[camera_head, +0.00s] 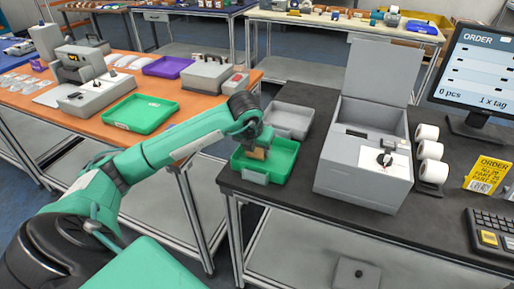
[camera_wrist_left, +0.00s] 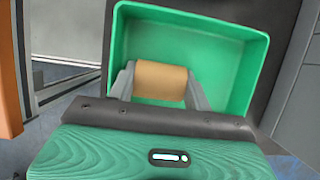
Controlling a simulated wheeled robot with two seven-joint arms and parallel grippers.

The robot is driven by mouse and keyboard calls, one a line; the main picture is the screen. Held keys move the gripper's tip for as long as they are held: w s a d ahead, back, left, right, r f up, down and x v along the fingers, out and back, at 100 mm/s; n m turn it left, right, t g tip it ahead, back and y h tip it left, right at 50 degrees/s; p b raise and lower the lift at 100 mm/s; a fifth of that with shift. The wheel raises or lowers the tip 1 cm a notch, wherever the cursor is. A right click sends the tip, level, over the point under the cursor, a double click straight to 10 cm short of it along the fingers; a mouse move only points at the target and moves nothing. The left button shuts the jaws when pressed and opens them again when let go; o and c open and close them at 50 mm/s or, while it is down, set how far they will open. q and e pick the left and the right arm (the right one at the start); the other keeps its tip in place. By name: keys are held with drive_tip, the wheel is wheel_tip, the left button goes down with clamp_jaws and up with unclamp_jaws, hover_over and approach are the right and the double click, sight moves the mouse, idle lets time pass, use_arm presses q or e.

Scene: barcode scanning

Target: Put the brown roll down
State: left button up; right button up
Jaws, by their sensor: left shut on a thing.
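The brown roll (camera_wrist_left: 160,81) is between the two fingers of my left gripper (camera_wrist_left: 158,88) in the left wrist view. The gripper is shut on it. The roll is over or inside the green tray (camera_wrist_left: 238,72); I cannot tell whether it touches the tray floor. In the head view my left gripper (camera_head: 258,146) reaches down at the green tray (camera_head: 279,171), and part of the brown roll (camera_head: 256,153) shows there. The right gripper is not in view.
A grey tray (camera_head: 291,118) sits behind the green one on the dark table (camera_head: 300,200). A grey box machine with a raised lid (camera_head: 363,150) stands to the right, with white rolls (camera_head: 430,151) beside it. Another green tray (camera_head: 140,113) is on the orange table.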

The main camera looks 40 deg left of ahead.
use_arm(q)
drive_tip(key=shift+f, duration=0.1)
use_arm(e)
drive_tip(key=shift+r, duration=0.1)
use_arm(q)
drive_tip(key=o, duration=0.7)
drive_tip(key=shift+c, duration=0.2)
drive_tip(key=v, duration=0.3)
drive_tip(key=shift+w+a, duration=0.1)
drive_tip(key=v, duration=0.9)
drive_tip(key=shift+s, duration=0.2)
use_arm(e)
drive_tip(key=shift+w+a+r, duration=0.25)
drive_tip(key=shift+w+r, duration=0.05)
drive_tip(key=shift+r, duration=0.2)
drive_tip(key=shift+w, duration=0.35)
